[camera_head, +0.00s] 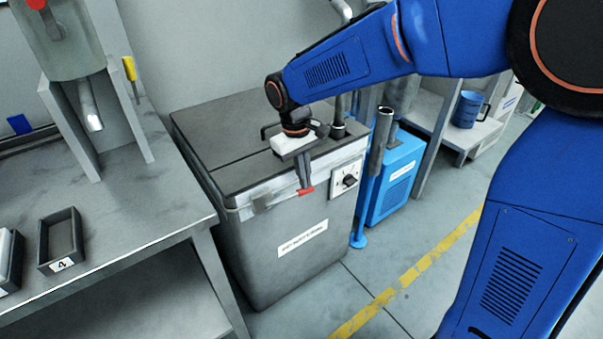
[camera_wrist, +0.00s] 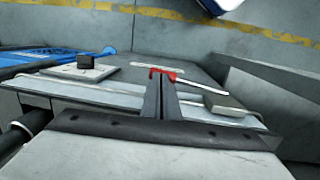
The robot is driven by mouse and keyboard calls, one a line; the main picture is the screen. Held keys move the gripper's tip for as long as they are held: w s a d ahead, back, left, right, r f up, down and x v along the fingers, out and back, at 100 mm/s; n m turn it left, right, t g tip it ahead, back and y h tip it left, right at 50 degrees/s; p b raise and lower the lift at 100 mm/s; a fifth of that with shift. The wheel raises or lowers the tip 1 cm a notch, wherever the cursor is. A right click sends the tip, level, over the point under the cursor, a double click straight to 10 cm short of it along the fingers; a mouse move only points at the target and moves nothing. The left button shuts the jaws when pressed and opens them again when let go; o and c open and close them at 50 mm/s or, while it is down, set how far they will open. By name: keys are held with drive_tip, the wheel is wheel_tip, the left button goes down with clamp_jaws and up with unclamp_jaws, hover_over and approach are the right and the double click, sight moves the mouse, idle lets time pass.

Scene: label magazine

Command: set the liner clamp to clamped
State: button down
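The liner clamp is a metal lever with a red grip (camera_head: 305,191) on the front top edge of a dark grey lidded bin (camera_head: 290,250). The lever runs left from the grip to a metal plate (camera_head: 275,200). The red grip also shows in the wrist view (camera_wrist: 162,73), lying crosswise at my fingertips. My gripper (camera_head: 304,183) points down at the red end of the lever. In the wrist view its two dark fingers (camera_wrist: 161,88) are close together, with no clear gap. The grip appears beyond the tips, not between them; I cannot tell whether they touch.
A dial on a white plate (camera_head: 346,181) is on the bin front, right of the clamp. A blue box (camera_head: 398,185) and a grey post (camera_head: 379,140) stand to the right. A workbench (camera_head: 150,215) with a small tray (camera_head: 45,245) is at left. Floor in front is clear.

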drive_tip(key=shift+d+f, duration=0.1)
drive_tip(key=shift+f, duration=0.1)
wheel_tip(320, 180, up, 14)
drive_tip(key=w, duration=0.1)
drive_tip(key=s+d+m+t+y, duration=0.1)
drive_tip(key=s+d+m, duration=0.1)
drive_tip(key=s+d, duration=0.45)
drive_tip(key=s+d+m+t, duration=0.1)
drive_tip(key=s+d, duration=0.2)
drive_tip(key=d, duration=0.6)
drive_tip(key=s+d+f+m+t, duration=0.1)
drive_tip(key=s+d+f+m, duration=0.1)
drive_tip(key=s+d, duration=0.3)
drive_tip(key=s+d+f+m+t, duration=0.1)
drive_tip(key=s+d+f+t, duration=0.1)
drive_tip(key=s+d+f, duration=0.3)
drive_tip(key=shift+s+f+m, duration=0.25)
drive_tip(key=shift+s+m, duration=0.15)
drive_tip(key=shift+s, duration=1.9)
drive_tip(key=c, duration=2.5)
unclamp_jaws()
